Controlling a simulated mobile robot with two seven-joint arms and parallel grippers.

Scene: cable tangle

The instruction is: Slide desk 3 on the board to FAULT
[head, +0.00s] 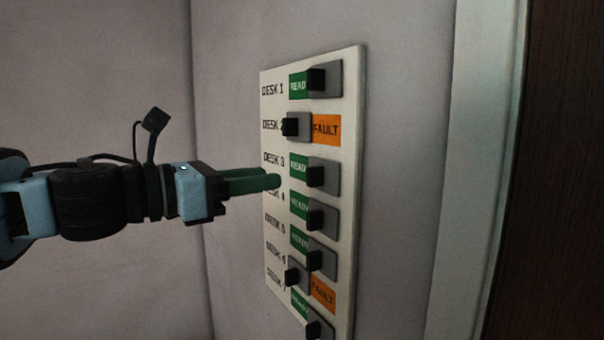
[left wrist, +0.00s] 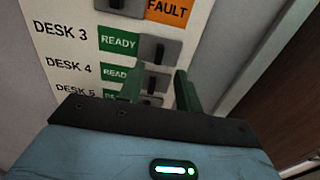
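The white board (head: 348,140) hangs on the wall with rows of sliders. The desk 3 slider has a black knob (head: 316,176) at the right of its row, with the green READY label showing to its left. In the left wrist view the desk 3 knob (left wrist: 158,48) stands on a grey plate just above my fingertips. My left gripper (head: 276,181) points at the board around the desk 3 and desk 4 rows. In the left wrist view its two green fingers (left wrist: 158,82) are apart, with nothing held between them. I cannot tell whether they touch the board. My right gripper is out of view.
Desk 2 (head: 290,127) shows orange FAULT with its knob at the left. The desk 4 knob (head: 315,217) is close below desk 3. Desk 6 (head: 292,277) also shows FAULT. A light frame (head: 470,170) and dark panel (head: 560,170) stand right of the board.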

